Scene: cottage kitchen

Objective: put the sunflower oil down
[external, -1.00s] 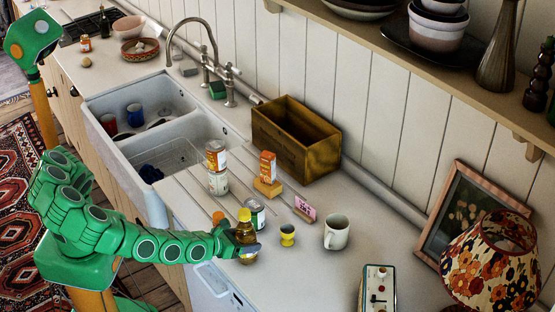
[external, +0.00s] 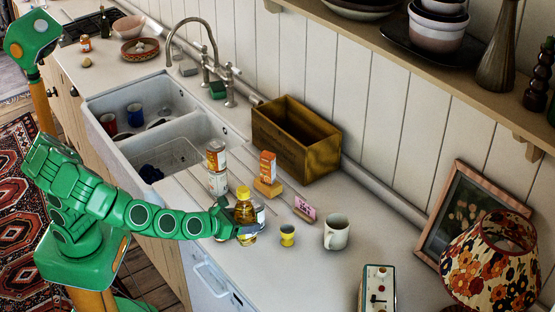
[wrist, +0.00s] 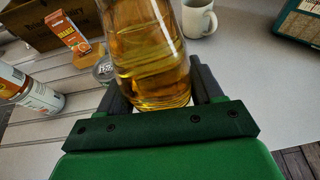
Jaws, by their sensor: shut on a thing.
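The sunflower oil (external: 244,213) is a clear bottle of golden oil with a yellow cap. It is upright near the front edge of the counter (external: 300,275), in front of a can that it mostly hides. My gripper (external: 246,231) is shut around the bottle's lower body. The bottle (wrist: 150,55) fills the middle of the wrist view, between the two dark fingers of my gripper (wrist: 155,85). I cannot tell whether its base touches the counter.
Stacked cans (external: 217,170) stand to the left, an orange carton (external: 267,168) on a wooden block behind. The wooden crate (external: 297,138) is at the back. Counter in front of the mug is clear.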

